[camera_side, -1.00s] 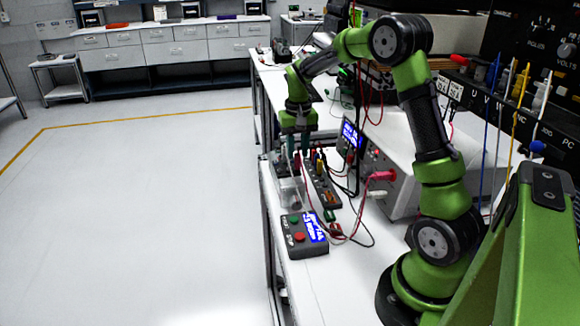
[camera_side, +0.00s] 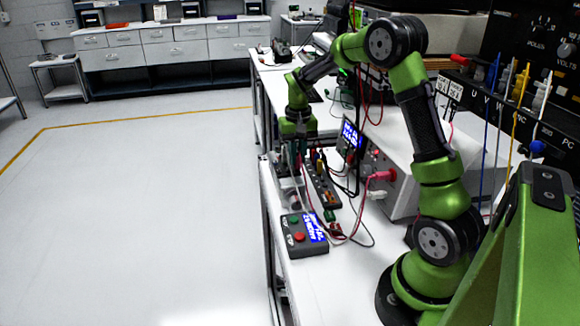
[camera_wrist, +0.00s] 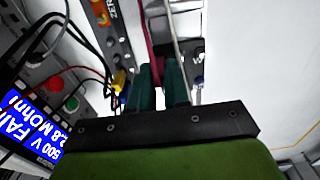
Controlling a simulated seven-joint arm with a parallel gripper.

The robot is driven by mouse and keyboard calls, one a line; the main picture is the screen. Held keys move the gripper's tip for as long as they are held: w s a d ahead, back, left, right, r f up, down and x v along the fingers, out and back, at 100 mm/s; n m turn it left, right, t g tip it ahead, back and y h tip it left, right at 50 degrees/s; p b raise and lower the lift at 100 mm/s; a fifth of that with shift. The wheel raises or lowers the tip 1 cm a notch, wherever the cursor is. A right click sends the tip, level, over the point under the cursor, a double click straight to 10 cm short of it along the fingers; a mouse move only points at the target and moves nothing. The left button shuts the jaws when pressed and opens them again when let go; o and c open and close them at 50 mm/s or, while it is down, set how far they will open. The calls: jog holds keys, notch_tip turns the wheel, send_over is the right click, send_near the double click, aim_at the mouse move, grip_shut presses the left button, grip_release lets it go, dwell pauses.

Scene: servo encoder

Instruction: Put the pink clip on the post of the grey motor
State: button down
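In the wrist view, the two teal fingers of my gripper (camera_wrist: 161,84) are close together. A dark pink strip, which looks like the pink clip (camera_wrist: 156,62), shows in the narrow gap between them and runs on past the tips. In the side view, my gripper (camera_side: 298,150) points down over the far left part of the bench. The grey motor (camera_side: 288,196) appears to be the pale grey block below it, at the bench's left edge. It is small and partly hidden by leads, so I cannot tell whether the clip touches its post.
A dark strip of coloured terminals (camera_side: 322,185) stands just right of the grey block. A tester box with a blue display (camera_side: 304,234) is nearer the camera. Red and black leads loop across the bench to a white instrument (camera_side: 385,165). Open floor lies left.

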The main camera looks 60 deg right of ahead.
jog(key=shift+r, duration=0.15)
dwell(0.4)
jog(key=shift+r, duration=2.4)
jog(key=w+a+r, duration=0.2)
jog(key=w+a, duration=0.2)
jog(key=shift+s+d+f, duration=0.1)
jog(key=shift+s+f, duration=0.05)
jog(key=shift+f, duration=1.55)
jog(key=shift+s+f, duration=0.1)
jog(key=shift+f, duration=1.6)
jog(key=shift+f, duration=0.15)
jog(key=c, duration=1)
grip_release()
